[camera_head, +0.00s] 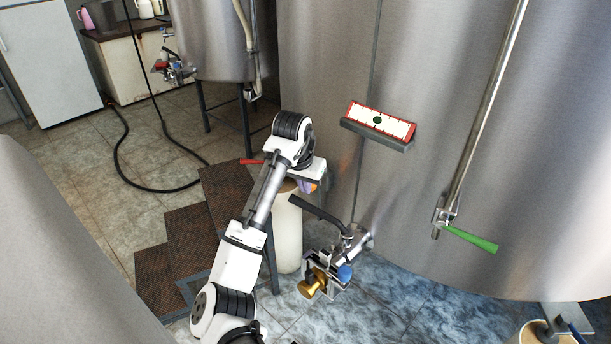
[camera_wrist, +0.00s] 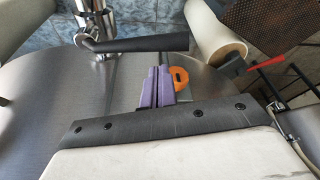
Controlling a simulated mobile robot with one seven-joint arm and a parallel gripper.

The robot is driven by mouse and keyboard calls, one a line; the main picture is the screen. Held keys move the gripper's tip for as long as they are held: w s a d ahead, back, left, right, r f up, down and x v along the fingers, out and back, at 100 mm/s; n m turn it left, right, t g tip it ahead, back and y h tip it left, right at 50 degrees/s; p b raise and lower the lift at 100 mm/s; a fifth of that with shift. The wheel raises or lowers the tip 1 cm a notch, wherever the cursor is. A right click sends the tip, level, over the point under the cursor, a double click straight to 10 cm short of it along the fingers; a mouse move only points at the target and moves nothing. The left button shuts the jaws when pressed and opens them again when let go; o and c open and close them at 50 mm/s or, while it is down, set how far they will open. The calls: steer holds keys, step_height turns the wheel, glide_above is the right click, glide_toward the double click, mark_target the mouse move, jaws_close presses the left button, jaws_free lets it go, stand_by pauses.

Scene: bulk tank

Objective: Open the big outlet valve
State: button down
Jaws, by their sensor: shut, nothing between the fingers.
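The big outlet valve (camera_head: 352,242) sits low on the front of the large steel tank. Its long black lever handle (camera_head: 318,214) slants up and left from the valve body. In the wrist view the black lever (camera_wrist: 140,44) lies across the top, with the valve's metal stem at its left end. My gripper (camera_head: 307,187) is above the free end of the lever in the head view, partly hidden by my wrist. Its purple fingers (camera_wrist: 157,86) are shut and empty, apart from the lever.
Below the valve hang fittings with a blue knob (camera_head: 345,272) and a brass part (camera_head: 312,284). A cream cylinder (camera_head: 289,240) and brown steps (camera_head: 190,240) stand to the left. A red handle (camera_head: 250,162) is close to my wrist. A green-handled valve (camera_head: 470,239) is at right.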

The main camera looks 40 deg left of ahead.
mark_target(313, 210)
steer(key=x, duration=0.5)
steer(key=shift+p, duration=0.3)
steer(key=shift+w, duration=0.1)
